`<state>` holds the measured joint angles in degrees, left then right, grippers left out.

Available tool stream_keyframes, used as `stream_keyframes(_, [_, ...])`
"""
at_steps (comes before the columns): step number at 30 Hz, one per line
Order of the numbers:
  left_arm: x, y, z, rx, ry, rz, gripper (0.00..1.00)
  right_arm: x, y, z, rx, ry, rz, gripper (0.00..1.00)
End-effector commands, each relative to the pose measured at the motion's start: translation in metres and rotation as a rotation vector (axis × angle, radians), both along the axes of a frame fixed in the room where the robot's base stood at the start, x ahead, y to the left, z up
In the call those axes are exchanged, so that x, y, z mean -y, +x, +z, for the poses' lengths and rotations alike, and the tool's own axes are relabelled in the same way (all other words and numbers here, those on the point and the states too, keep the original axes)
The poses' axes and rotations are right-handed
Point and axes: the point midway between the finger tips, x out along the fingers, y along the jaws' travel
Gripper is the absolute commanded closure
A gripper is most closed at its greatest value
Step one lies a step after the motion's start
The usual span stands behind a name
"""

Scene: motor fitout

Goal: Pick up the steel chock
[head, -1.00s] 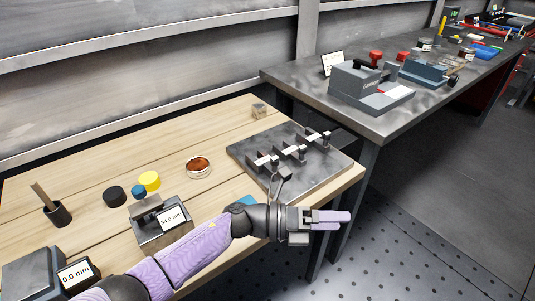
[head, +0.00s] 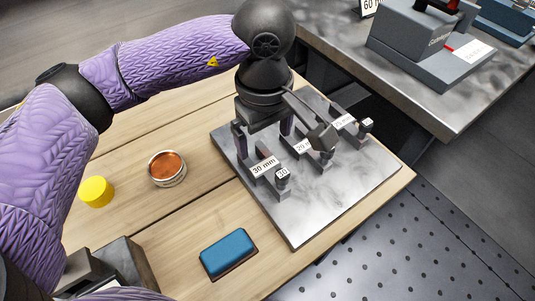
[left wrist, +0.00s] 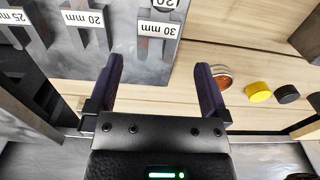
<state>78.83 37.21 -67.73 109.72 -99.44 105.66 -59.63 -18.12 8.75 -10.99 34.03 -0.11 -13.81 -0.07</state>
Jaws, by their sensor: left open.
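I cannot make out the steel chock clearly in either view now; my left arm and gripper cover the back of the wooden bench, where a small grey block stood earlier. My left gripper (head: 263,135) points down over the back left part of the grey metal plate (head: 300,220), behind the 30 mm holder (head: 264,167). Its two fingers are apart. In the left wrist view the gripper (left wrist: 159,75) is open, with nothing held between the fingers. The 30 mm holder (left wrist: 157,30) lies beyond the fingertips there. My right gripper is not in view.
Labelled holders stand in a row on the plate. A blue block (head: 228,252), a tin of orange-brown stuff (head: 167,168) and a yellow cylinder (head: 96,191) are on the wooden bench (head: 190,215). A metal table (head: 430,105) with a grey device stands at right.

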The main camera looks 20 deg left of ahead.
Motion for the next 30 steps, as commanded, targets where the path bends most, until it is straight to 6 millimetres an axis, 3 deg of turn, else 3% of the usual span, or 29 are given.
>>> stream_keyframes(3, [0.000, -0.001, -0.028, -0.008, -0.002, 0.002, 0.00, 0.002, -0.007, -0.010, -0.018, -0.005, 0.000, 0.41])
stream_keyframes(13, [0.005, 0.001, -0.087, -0.009, -0.004, 0.003, 0.00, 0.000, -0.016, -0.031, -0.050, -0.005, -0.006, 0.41])
stream_keyframes(20, [0.005, 0.001, -0.090, -0.004, -0.006, 0.004, 0.00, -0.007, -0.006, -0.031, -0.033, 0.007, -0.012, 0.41])
stream_keyframes(30, [0.005, 0.001, -0.089, -0.004, -0.007, 0.004, 0.72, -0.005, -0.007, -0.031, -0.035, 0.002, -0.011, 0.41])
